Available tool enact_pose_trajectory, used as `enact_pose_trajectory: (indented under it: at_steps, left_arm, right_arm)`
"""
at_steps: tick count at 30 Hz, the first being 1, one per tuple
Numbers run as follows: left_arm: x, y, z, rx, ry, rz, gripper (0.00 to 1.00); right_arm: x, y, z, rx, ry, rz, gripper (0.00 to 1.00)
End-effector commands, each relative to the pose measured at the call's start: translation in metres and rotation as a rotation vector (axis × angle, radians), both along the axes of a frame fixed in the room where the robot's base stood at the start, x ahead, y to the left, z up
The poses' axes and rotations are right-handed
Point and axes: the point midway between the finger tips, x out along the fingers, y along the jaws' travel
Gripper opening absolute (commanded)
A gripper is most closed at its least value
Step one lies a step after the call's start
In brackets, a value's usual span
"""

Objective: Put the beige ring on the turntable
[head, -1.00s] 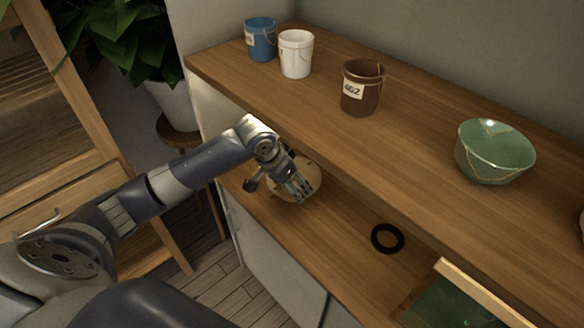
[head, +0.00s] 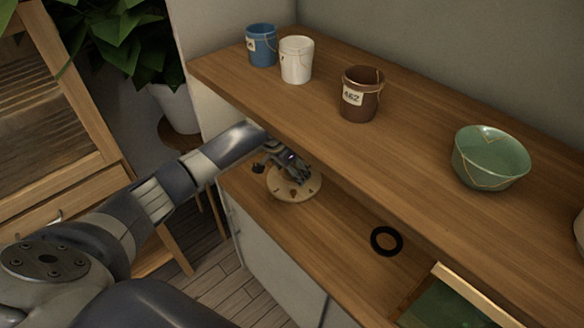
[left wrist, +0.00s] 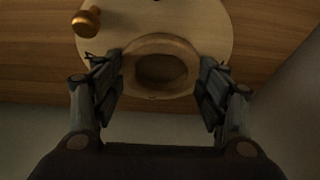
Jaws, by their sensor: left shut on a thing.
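The turntable (head: 280,192) is a round pale wooden disc on the lower shelf, under the upper shelf's front edge. In the left wrist view the turntable (left wrist: 215,30) fills the top middle, with a round orange-brown knob (left wrist: 86,22) at its left. The beige ring (left wrist: 160,66) lies between the fingers of my left gripper (left wrist: 160,82), which is shut on its sides. In the head view my left gripper (head: 290,172) is over the turntable and hides the ring. I cannot tell whether the ring touches the disc. My right gripper is in neither view.
The upper shelf overhangs close to my left arm. A black ring (head: 386,241) and a green-bottomed tray (head: 470,284) are on the lower shelf.

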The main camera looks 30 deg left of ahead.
Motion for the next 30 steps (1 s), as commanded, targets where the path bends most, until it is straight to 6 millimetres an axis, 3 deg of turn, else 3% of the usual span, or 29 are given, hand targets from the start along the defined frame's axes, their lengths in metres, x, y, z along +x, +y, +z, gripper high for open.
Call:
enact_pose_trajectory:
  at_steps: [10, 11, 13, 14, 25, 30]
  left_arm:
    - [0.0, 0.0, -0.003, -0.001, -0.002, 0.0, 0.49]
    - [0.001, 0.0, -0.004, 0.001, -0.002, -0.001, 0.69]
    - [0.001, 0.0, -0.003, 0.001, -0.002, -0.001, 0.85]
    - [0.001, 0.0, -0.003, 0.001, -0.002, -0.001, 0.87]
    - [0.001, 0.0, -0.002, 0.0, -0.003, 0.0, 0.87]
    - [-0.002, 0.001, 0.01, -0.001, -0.005, 0.0, 0.87]
  right_arm:
    - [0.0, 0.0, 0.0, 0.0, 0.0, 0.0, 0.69]
    - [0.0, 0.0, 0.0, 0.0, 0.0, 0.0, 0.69]
    - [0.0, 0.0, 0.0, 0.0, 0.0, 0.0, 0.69]
    - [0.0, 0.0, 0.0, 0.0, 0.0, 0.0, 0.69]
    - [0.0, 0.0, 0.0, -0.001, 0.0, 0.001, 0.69]
    - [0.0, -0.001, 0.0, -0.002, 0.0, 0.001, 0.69]
